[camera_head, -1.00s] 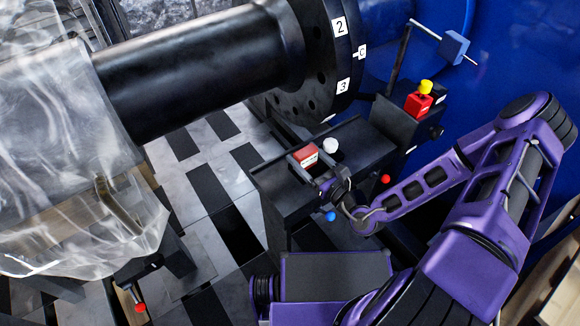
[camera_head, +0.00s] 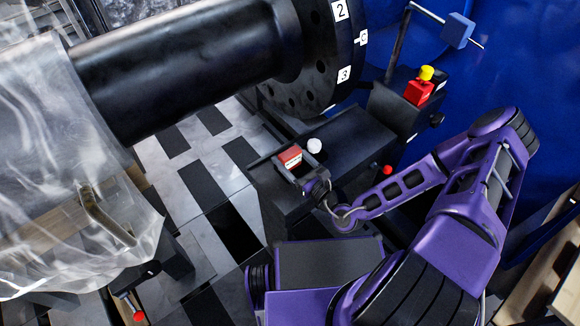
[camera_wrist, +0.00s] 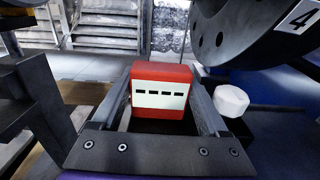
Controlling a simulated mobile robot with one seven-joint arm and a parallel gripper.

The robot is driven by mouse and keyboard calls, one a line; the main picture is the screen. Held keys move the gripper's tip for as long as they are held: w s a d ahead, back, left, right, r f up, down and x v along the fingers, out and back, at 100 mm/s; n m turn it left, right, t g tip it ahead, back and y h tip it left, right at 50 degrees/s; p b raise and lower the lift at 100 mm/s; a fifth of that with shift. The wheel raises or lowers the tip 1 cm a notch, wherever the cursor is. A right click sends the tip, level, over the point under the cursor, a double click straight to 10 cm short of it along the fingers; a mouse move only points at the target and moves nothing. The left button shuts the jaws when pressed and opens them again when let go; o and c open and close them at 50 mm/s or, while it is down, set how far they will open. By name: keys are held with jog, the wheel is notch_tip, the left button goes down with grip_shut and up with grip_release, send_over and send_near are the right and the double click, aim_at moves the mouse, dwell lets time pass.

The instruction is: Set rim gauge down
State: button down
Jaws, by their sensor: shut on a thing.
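The rim gauge looks to be the red block with a white label (camera_head: 289,155). It also shows in the wrist view (camera_wrist: 160,92), upright between the two fingers, its label with dark slots facing the camera. My gripper (camera_head: 294,163) is shut on it over the left end of the dark bench top (camera_head: 350,140). Whether the block's underside touches the bench is hidden by the gripper.
A white knob (camera_head: 314,145) stands just right of the held block. A red block with a yellow knob (camera_head: 420,88) sits farther back on the bench. The large black numbered flange (camera_head: 335,60) is close above and behind. A blue block on a rod (camera_head: 457,30) stands at upper right.

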aim_at(293, 169)
jog(key=shift+f+b, duration=0.55)
jog(key=shift+f, duration=1.3)
grip_release()
jog(key=shift+f, duration=0.15)
jog(key=shift+s, duration=0.1)
jog(key=p+v, duration=0.1)
jog(key=v, duration=1.1)
